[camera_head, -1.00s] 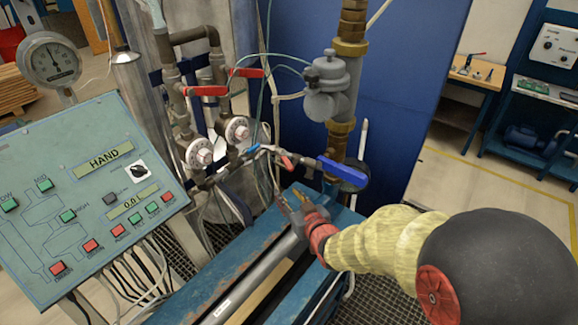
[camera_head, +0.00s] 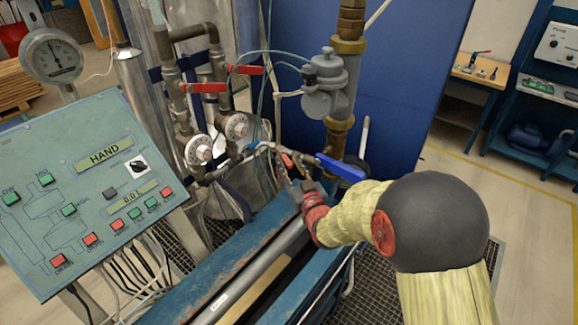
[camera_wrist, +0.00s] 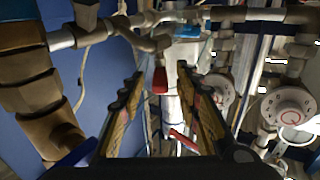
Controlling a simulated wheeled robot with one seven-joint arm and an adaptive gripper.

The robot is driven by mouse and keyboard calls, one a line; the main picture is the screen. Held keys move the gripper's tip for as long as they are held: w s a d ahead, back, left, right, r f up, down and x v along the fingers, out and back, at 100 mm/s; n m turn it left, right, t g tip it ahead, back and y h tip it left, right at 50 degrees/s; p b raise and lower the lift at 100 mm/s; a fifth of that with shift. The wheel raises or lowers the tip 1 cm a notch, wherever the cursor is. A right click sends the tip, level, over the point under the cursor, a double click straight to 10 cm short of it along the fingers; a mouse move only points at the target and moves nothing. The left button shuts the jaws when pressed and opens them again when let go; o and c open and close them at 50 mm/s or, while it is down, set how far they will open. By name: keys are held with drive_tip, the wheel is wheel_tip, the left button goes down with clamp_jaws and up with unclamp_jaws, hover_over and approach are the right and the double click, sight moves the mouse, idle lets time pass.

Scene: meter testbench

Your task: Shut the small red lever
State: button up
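The small red lever (camera_head: 287,160) sits on the thin horizontal pipe, left of a larger blue lever (camera_head: 341,167). In the wrist view the small red lever (camera_wrist: 160,81) shows as a short red tip between the fingertips of my gripper (camera_wrist: 160,74). The two fingers are spread with a gap on each side of the lever. In the head view my gripper (camera_head: 284,178) is just below the lever, and its fingertips are hard to make out. I cannot tell whether a finger touches the lever.
Two larger red levers (camera_head: 205,88) (camera_head: 246,70) are on the upright pipes behind. Round white dials (camera_head: 199,150) (camera_head: 237,127) are left of my gripper. A grey meter (camera_head: 325,82) stands above right. The control panel (camera_head: 75,200) is at left, the blue bench (camera_head: 195,275) below.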

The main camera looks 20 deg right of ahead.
drive_tip(key=shift+w, duration=0.1)
drive_tip(key=shift+c, duration=0.8)
clamp_jaws()
